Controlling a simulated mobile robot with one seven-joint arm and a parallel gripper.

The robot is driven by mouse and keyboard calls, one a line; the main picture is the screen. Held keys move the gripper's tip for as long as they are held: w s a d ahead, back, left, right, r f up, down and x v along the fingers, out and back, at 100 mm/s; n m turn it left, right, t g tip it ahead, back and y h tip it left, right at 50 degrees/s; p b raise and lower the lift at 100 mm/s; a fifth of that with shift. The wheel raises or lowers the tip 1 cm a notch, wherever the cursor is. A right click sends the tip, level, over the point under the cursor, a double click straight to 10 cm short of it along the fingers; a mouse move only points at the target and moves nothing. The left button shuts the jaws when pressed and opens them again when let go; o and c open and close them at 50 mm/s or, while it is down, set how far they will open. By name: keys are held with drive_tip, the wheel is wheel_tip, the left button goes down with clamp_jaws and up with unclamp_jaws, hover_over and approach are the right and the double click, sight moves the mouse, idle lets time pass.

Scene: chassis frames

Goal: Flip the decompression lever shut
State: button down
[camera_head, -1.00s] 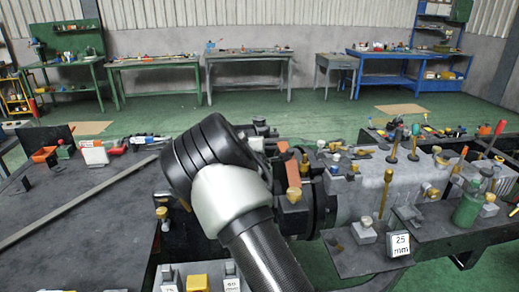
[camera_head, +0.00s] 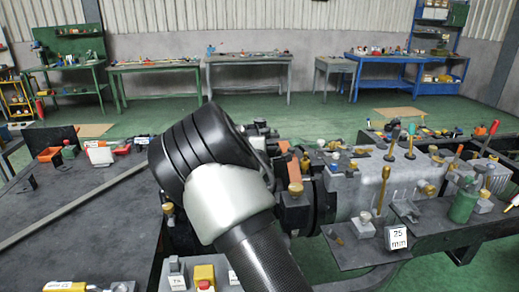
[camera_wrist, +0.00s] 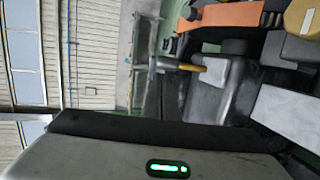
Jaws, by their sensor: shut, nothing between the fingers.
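An engine-like machine (camera_head: 352,192) with brass fittings stands right of my arm. An orange bar (camera_head: 287,165) above a brass knob (camera_head: 295,188) sits close beside my arm. In the wrist view, a flat orange piece (camera_wrist: 228,15) and a brass part (camera_wrist: 302,17) show at the upper right, and a thin brass rod with a pale end (camera_wrist: 190,67) sticks out from a grey block. I cannot tell which part is the decompression lever. My gripper's housing (camera_wrist: 165,150) with a green light fills the bottom of the wrist view. Its fingertips are hidden; nothing held is visible.
Several upright brass rods and levers (camera_head: 383,188) crowd the machine's top. A green bottle (camera_head: 465,204) and a "25 mm" tag (camera_head: 396,238) are at the right. A dark bench (camera_head: 90,225) with a long metal bar (camera_head: 75,208) lies left. Green floor is open behind.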

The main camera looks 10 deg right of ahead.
drive_tip(key=v, duration=0.6)
drive_tip(key=shift+r, duration=0.15)
drive_tip(key=shift+s+d, duration=0.1)
drive_tip(key=s+r+m+g+y+p, duration=0.1)
drive_tip(key=s+r+m+g+p, duration=0.2)
drive_tip(key=s, duration=1.1)
drive_tip(key=s+d+r+m+g+y+p, duration=0.1)
drive_tip(key=s+r+m+g+p, duration=0.2)
drive_tip(key=s+r+m, duration=0.4)
drive_tip(key=s+d+r+m+g+y+p, duration=0.1)
drive_tip(key=s+r+m+g+p, duration=0.2)
drive_tip(key=s, duration=1.9)
wheel_tip(320, 180, up, 3)
drive_tip(key=m, duration=0.3)
drive_tip(key=shift+s+p, duration=0.15)
drive_tip(key=shift+p, duration=0.15)
drive_tip(key=shift+r, duration=0.1)
